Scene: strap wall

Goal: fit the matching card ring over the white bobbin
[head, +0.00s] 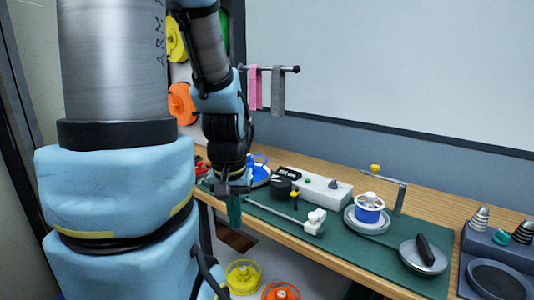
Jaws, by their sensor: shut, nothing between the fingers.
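A white bobbin (368,199) stands upright on a round grey base on the green mat, right of the middle. A blue band (367,215) shows around its lower part; I cannot tell whether this is a card ring. My gripper (233,190) points down at the bench's left front edge, well left of the bobbin. It is shut with nothing in it. A green piece (234,210) shows just below the fingers; I cannot tell what it is. No loose card ring can be made out for sure.
The green mat (345,249) also bears a white control box (312,187), a rod with a white end piece (315,221) and a grey disc with a black handle (424,254). A blue reel (259,172) lies behind my gripper. A yellow reel (244,276) is below the bench.

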